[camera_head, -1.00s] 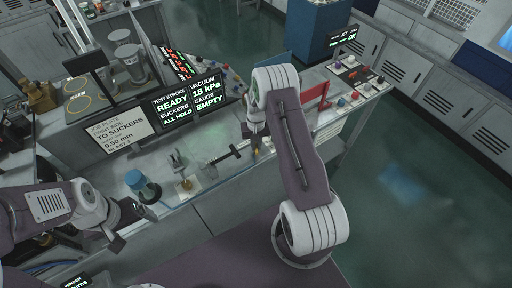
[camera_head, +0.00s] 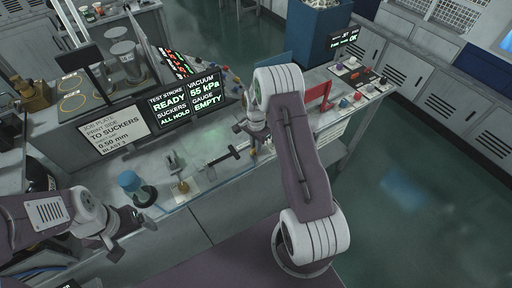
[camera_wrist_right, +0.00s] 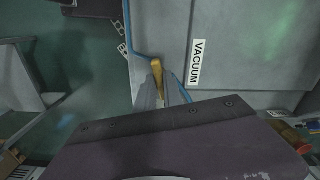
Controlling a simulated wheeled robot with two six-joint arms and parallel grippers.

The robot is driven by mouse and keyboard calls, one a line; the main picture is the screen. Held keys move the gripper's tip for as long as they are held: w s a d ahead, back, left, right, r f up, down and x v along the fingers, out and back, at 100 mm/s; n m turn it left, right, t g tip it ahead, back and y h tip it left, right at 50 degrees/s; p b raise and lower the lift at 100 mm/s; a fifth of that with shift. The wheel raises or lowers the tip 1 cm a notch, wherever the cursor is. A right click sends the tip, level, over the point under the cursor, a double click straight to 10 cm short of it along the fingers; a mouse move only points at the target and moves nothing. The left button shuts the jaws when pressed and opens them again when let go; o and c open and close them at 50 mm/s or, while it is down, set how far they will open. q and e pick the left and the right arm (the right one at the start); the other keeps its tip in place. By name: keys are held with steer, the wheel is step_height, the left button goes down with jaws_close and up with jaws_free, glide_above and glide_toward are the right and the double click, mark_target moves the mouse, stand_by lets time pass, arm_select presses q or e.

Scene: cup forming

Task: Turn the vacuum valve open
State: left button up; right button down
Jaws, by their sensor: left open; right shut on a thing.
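The yellow valve handle (camera_wrist_right: 157,76) sits between the fingers of my right gripper (camera_wrist_right: 161,92) in the right wrist view, and the gripper is shut on it. A VACUUM label (camera_wrist_right: 196,62) is on the grey panel just right of the handle. In the head view my right gripper (camera_head: 253,146) is at the bench front edge, and its fingertips are small there. The display (camera_head: 185,98) reads VACUUM 55 kPa, TEST STROKE READY, SUCKERS ALL HOLD, GAUGE EMPTY. My left gripper (camera_head: 132,232) is open and empty in front of the bench at lower left.
A blue-topped object (camera_head: 131,182), a small brass-coloured piece (camera_head: 184,186) and a black T-handled tool (camera_head: 222,162) are on the bench left of my right gripper. A red stand (camera_head: 320,98) is at right. A blue line (camera_wrist_right: 128,30) runs along the panel edge.

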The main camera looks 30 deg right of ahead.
steer(key=shift+m, duration=1.3)
steer(key=shift+m+b, duration=0.3)
steer(key=c, duration=1.5)
jaws_free()
steer(key=shift+o, duration=0.2)
step_height(320, 180, up, 8)
steer(key=shift+r+b, duration=0.1)
steer(key=shift+b, duration=1.1)
steer(key=shift+r, duration=0.45)
